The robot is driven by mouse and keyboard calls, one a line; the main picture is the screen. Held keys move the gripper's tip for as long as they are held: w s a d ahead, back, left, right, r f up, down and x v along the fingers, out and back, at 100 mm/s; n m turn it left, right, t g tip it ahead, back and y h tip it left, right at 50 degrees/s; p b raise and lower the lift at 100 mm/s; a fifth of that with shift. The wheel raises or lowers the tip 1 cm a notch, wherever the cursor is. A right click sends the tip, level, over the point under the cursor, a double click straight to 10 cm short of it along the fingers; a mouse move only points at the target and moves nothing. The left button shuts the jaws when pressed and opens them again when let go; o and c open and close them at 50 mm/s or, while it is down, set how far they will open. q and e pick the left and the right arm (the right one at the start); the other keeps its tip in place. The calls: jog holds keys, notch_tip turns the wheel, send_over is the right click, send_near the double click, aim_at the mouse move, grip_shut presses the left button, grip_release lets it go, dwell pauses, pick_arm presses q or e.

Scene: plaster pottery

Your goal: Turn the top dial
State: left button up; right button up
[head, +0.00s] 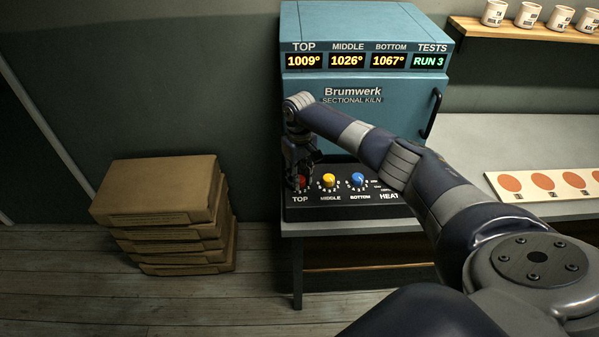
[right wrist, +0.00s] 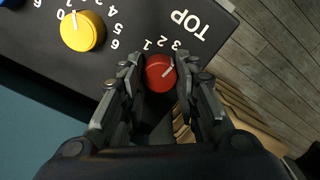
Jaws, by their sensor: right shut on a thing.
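The red top dial (head: 303,182) is at the left end of the black control panel (head: 325,207) below the blue kiln (head: 362,95). My right gripper (head: 299,178) reaches down over it and partly hides it. In the right wrist view, the red dial (right wrist: 160,73) lies between the two fingers of the gripper (right wrist: 159,82), which are closed on its sides. Its white mark points up and right in that view, toward the 3. The kiln's TOP display (head: 303,61) reads 1009°. My left gripper is not in view.
The yellow middle dial (head: 328,180) and blue bottom dial (head: 358,180) sit right of the red one. The other displays read 1026°, 1067° and RUN 3. Stacked cardboard boxes (head: 160,192) stand on the floor at left. A board with orange discs (head: 541,196) lies on the table.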

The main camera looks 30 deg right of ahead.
jog(key=m+p, duration=0.3)
jog(key=m, duration=0.1)
jog(key=shift+r+p, duration=0.2)
jog(key=shift+p, duration=0.2)
jog(key=m+p, duration=0.2)
jog(key=m, duration=0.2)
jog(key=m+p, duration=0.2)
jog(key=m, duration=0.2)
jog(key=shift+f+m, duration=0.1)
jog(key=shift+m, duration=0.2)
jog(key=shift+m+p, duration=0.55)
jog(key=shift+m, duration=1.35)
jog(key=shift+w, duration=0.1)
jog(key=o, duration=1.1)
jog(key=shift+f, duration=0.1)
